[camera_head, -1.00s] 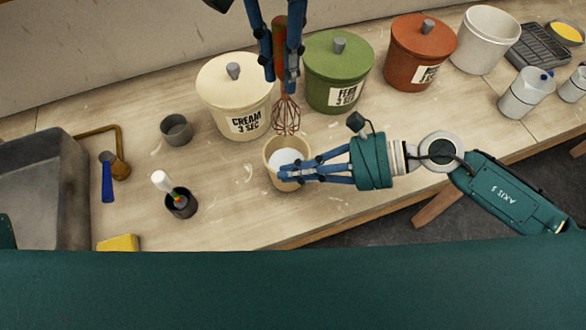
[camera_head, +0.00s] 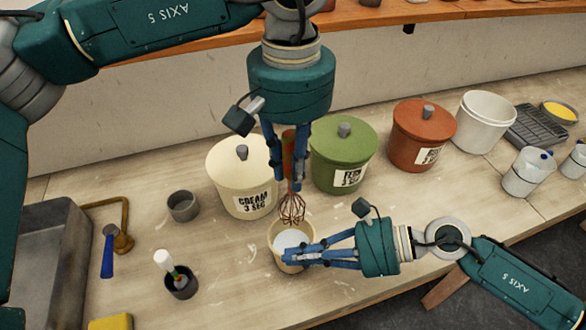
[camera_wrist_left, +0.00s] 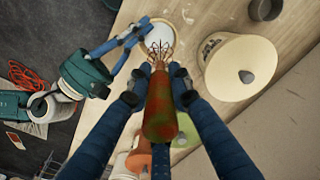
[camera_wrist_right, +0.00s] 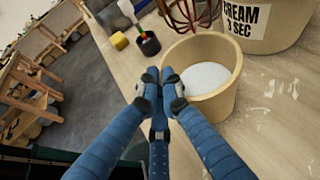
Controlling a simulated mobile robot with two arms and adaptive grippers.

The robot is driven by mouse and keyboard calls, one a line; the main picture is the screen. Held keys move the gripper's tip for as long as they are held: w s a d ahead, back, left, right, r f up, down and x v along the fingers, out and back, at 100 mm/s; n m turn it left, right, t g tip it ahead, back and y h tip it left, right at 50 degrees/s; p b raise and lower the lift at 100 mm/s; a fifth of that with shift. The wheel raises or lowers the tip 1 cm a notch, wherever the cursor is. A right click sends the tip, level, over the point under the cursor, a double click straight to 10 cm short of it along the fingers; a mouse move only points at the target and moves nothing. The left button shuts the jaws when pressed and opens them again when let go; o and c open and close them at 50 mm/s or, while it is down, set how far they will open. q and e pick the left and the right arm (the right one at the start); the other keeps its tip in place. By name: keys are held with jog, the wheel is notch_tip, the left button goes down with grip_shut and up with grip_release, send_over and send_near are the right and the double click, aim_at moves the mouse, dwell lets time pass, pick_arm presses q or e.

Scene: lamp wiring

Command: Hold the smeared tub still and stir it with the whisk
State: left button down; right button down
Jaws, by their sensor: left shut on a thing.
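The whisk has a worn red-green handle (camera_head: 288,150) and reddish wires (camera_head: 292,207). My left gripper (camera_head: 287,184) is shut on its handle and holds it wires down. The wires hang just above the far side of a tan tub (camera_head: 279,252). The tub stands upright on the bench with white content in it. Fingers hide part of the rim. The left wrist view shows the handle (camera_wrist_left: 160,115) between my fingers.
Behind stand lidded cream (camera_head: 240,185), green (camera_head: 342,155) and red-brown (camera_head: 421,135) canisters. A grey cup (camera_head: 184,207), a dark pot with a brush (camera_head: 181,284) and a sink (camera_head: 50,250) are at left. Bench between pot and tub is clear.

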aim_at(294, 224)
pick_arm(q)
notch_tip(294, 224, down, 15)
jog(key=shift+s+f, duration=0.1)
dwell(0.7)
jog(key=shift+s+d, duration=0.1)
jog(key=shift+s, duration=0.05)
jog(key=shift+s+d+f, duration=0.1)
jog(key=shift+s, duration=0.15)
jog(key=shift+w+a, duration=0.45)
jog(key=shift+w, duration=0.2)
jog(key=shift+s, duration=0.35)
jog(key=shift+s+d, duration=0.25)
jog(key=shift+d, duration=0.1)
dwell(1.1)
jog(key=shift+w+d, duration=0.1)
jog(key=shift+d, duration=0.05)
